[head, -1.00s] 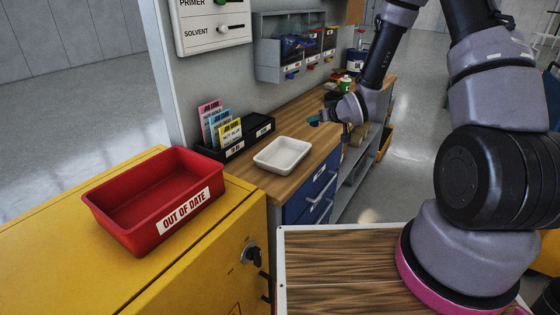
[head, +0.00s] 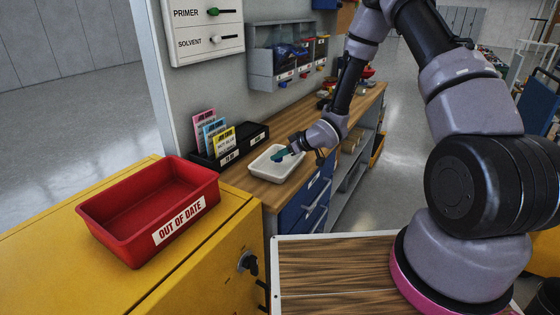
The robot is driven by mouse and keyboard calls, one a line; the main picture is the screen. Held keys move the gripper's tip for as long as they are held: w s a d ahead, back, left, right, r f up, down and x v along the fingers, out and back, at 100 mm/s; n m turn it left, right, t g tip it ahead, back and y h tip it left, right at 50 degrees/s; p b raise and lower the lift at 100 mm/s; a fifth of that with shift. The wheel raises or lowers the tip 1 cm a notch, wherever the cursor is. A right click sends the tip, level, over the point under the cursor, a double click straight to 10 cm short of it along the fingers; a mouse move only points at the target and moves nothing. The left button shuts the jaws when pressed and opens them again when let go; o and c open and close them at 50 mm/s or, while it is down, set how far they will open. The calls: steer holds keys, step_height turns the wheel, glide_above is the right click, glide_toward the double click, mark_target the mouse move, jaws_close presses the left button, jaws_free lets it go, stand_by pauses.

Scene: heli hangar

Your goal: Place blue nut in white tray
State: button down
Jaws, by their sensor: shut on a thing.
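The white tray (head: 261,170) sits on the wooden workbench, in front of the black card holder. My gripper (head: 285,153) is over the tray's right part, pointing left and down. It is shut on a small blue-teal thing, which I take as the blue nut (head: 278,156). The nut shows over the tray's inside. I cannot tell whether it touches the tray floor. My gripper hides the tray's far right corner, and the fingertips are small in this view.
A black holder (head: 233,150) with coloured cards stands just behind the tray. A red bin (head: 180,220) marked OUT OF DATE is on the yellow cabinet (head: 70,255) at left. Wall drawers (head: 262,72) hang above the workbench (head: 272,195). Several small items stand at the bench's far end.

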steer(key=shift+f, duration=1.15)
steer(key=shift+f, duration=0.15)
steer(key=c, duration=0.5)
jaws_free()
steer(key=shift+c, duration=0.2)
